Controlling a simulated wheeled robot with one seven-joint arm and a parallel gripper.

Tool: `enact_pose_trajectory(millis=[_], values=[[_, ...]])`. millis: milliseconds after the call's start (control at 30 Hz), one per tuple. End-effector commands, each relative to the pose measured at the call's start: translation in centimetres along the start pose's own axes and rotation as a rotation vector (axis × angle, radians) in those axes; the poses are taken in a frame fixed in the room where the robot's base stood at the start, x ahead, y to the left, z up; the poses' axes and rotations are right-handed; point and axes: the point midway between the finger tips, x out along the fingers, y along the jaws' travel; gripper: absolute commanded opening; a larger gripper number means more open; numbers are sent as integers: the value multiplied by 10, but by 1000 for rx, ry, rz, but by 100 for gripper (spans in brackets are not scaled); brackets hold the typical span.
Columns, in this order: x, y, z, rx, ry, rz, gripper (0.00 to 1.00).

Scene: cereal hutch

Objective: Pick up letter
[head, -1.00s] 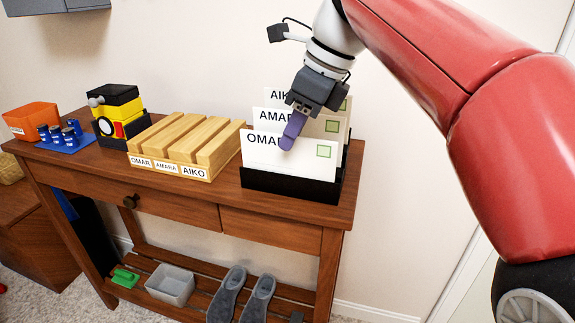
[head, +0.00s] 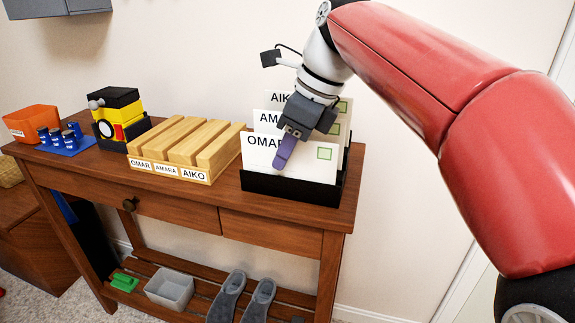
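Three white letters stand upright in a black holder (head: 290,186) on the right of the wooden table. The front letter (head: 313,168) reads OMAR and has a green square. Behind it stand the AMARA letter (head: 268,119) and the AIKO letter (head: 277,97), both partly hidden. My gripper (head: 283,163) points down at the front of the OMAR letter, with its purple fingers over the letter's face. From this view the fingers look like one piece, so I cannot tell whether they are open or touching the letter.
A wooden slotted rack (head: 190,150) labelled OMAR, AMARA and AIKO stands left of the holder. Further left are a yellow and black object (head: 118,115), blue cans (head: 57,138) and an orange bin (head: 31,122). Grey slippers (head: 243,296) lie on the lower shelf.

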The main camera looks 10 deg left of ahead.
Motion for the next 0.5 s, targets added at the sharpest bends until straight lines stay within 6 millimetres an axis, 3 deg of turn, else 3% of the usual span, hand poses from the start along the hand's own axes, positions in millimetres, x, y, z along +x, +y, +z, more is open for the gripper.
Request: enact_pose_trajectory(millis=[267, 500], values=[[0, 0, 0, 0, 0, 0, 31], [0, 0, 0, 0, 0, 0, 0]])
